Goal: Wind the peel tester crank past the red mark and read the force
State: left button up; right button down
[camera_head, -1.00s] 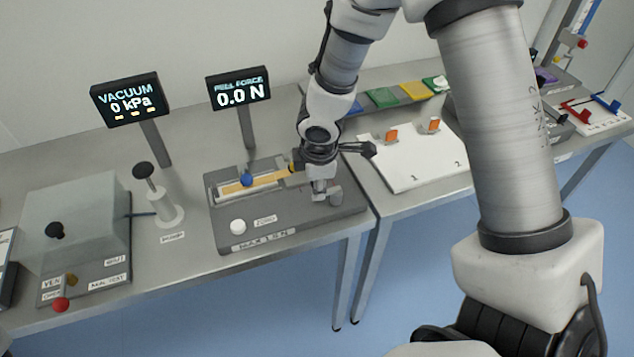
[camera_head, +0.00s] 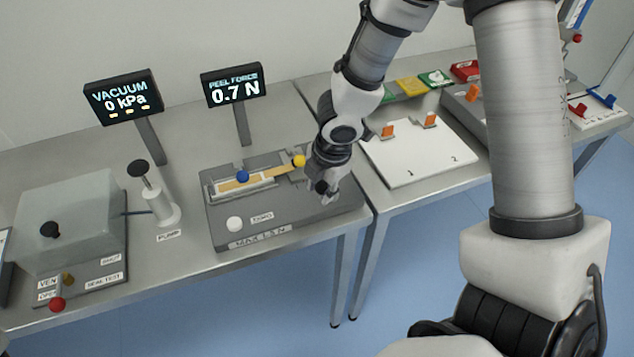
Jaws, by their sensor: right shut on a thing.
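The peel tester (camera_head: 290,215) is a dark grey base on the bench, with a tan strip (camera_head: 270,177), a blue knob (camera_head: 243,177) and a yellow knob (camera_head: 299,161) on top. A white ZERO button (camera_head: 235,223) sits at its front left. The peel force display (camera_head: 234,88) behind it reads 0.7 N. My right gripper (camera_head: 325,190) is at the tester's right end, shut on the crank, which the gripper and wrist mostly hide. I cannot see the red mark.
The vacuum display (camera_head: 124,98) reads 0 kPa. A hand pump (camera_head: 158,200) and a clear-lidded seal test box (camera_head: 70,220) stand to the left. A white board (camera_head: 415,160) with orange clips lies to the right, close to my right wrist.

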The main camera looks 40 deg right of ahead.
jog(key=n, duration=0.1)
jog(key=s+n+p, duration=0.1)
jog(key=shift+s+d+n, duration=0.1)
jog(key=shift+d+n, duration=0.15)
jog(key=shift+n, duration=0.15)
jog(key=shift+s+d+n+g+y+p, duration=0.15)
jog(key=shift+s+d+n+y+p, duration=0.2)
jog(key=shift+n+p, duration=0.95)
jog(key=shift+s+d+n+g+y+p, duration=0.2)
jog(key=shift+d+n+p, duration=0.2)
jog(key=shift+n+p, duration=0.85)
jog(key=shift+s+d+n+g+y+p, duration=0.15)
jog(key=shift+s+d+n+y+p, duration=0.2)
jog(key=shift+n+p, duration=0.9)
jog(key=shift+w+d, duration=0.1)
jog(key=c, duration=0.8)
grip_release()
jog(key=shift+w+f, duration=0.1)
